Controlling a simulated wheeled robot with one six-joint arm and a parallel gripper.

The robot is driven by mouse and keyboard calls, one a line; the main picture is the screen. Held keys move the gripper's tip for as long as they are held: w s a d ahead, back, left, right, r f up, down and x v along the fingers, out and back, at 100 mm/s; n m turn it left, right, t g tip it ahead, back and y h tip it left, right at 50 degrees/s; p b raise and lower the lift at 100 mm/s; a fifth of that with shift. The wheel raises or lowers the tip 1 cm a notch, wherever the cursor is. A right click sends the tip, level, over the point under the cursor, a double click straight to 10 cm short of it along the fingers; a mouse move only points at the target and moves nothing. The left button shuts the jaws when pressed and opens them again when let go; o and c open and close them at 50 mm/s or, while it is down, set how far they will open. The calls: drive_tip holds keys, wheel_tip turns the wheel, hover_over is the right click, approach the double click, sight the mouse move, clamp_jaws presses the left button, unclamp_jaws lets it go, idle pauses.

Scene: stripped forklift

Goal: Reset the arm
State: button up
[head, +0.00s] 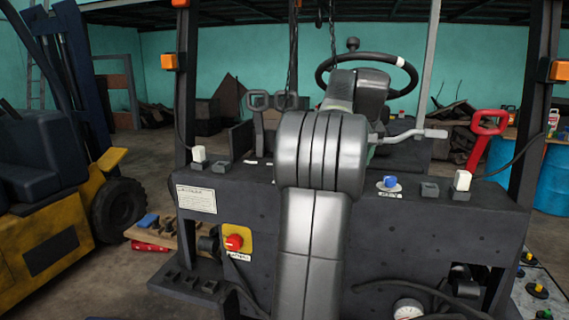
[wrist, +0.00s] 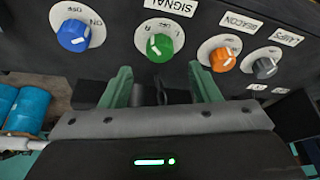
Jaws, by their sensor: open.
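My arm (head: 322,160) rises in the middle of the head view and bends at a large grey joint in front of the forklift's dark panel (head: 430,225). The head view does not clearly show my gripper, as the arm covers that area. In the wrist view my gripper (wrist: 160,74) shows two green fingers spread apart, with nothing between them. They point toward a dark panel with a green knob (wrist: 160,37) marked SIGNAL, just above the gap. I cannot tell whether the fingertips touch the panel.
A blue knob (wrist: 73,35), an orange knob (wrist: 222,58) and a grey knob (wrist: 265,67) flank the green one. The steering wheel (head: 367,62), a red lever (head: 485,135) and a red switch (head: 234,242) surround my arm. A yellow forklift (head: 50,235) stands left.

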drive_tip(key=v, duration=0.9)
drive_tip(key=x, duration=1.4)
drive_tip(key=shift+s+p, duration=0.1)
drive_tip(key=shift+p, duration=0.3)
drive_tip(key=shift+f, duration=0.2)
drive_tip(key=m+h+b, duration=0.1)
drive_tip(key=m, duration=0.1)
drive_tip(key=shift+a+m+b, duration=0.15)
drive_tip(key=shift+m+b, duration=0.15)
drive_tip(key=shift+f+m+b, duration=0.15)
drive_tip(key=shift+m+b, duration=0.45)
drive_tip(key=shift+b, duration=0.05)
drive_tip(key=m+g+h+b, duration=0.1)
drive_tip(key=m+h+b, duration=0.1)
drive_tip(key=m+b, duration=0.2)
drive_tip(key=shift+m+b, duration=0.4)
drive_tip(key=shift+m, duration=0.2)
drive_tip(key=p+v, duration=0.2)
drive_tip(key=v, duration=1)
drive_tip(key=shift+w+a, duration=0.2)
drive_tip(key=shift+w, duration=0.15)
drive_tip(key=shift+d+r, duration=0.1)
drive_tip(key=shift+r, duration=0.15)
